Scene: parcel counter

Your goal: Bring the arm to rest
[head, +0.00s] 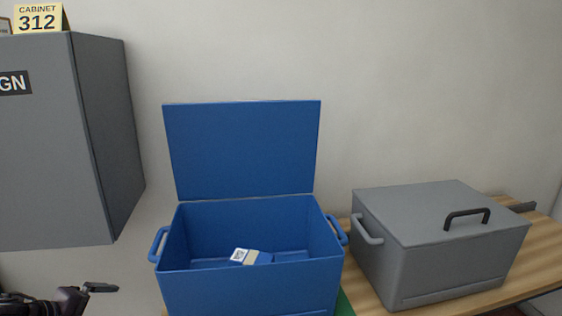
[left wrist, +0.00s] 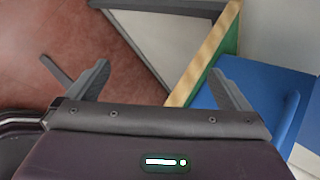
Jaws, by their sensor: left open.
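My left gripper (head: 92,290) shows at the lower left of the head view, left of the blue box and apart from it. In the left wrist view the two fingers of my left gripper (left wrist: 164,88) are spread wide with nothing between them. Most of my left arm is out of the frame. My right gripper is not in view.
An open blue box (head: 250,290) with its lid up holds a small white-labelled item (head: 250,257). A closed grey box (head: 440,265) stands right on the wooden counter (head: 540,262). A grey cabinet (head: 50,150) hangs at left. Reddish floor (left wrist: 60,40) lies below the left gripper.

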